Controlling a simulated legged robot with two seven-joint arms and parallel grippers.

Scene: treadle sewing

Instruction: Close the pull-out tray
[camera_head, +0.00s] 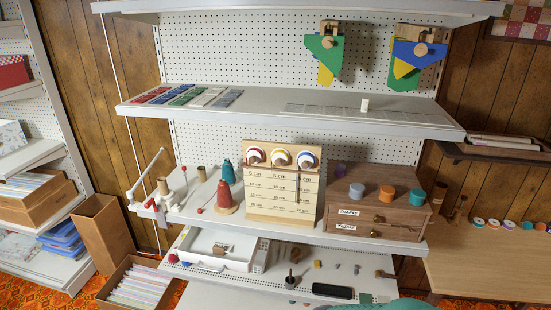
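A shallow white tray (238,264) with raised walls sits at the left end of the low shelf, under the main work shelf. It juts out toward me past the edge of the shelf above. A small wooden piece (222,248) lies in it, and a red round thing (173,258) is at its left corner. Which part is the pull-out tray is not fully certain; the low shelf surface (330,275) also extends forward. Neither of my grippers is in view.
The work shelf holds red-and-teal thread cones (226,190), a measuring board (281,190) and a wooden drawer box (375,215). Small tools and a black flat object (333,291) lie right of the tray. A file box (138,287) stands at lower left. A teal shape (385,305) shows at the bottom edge.

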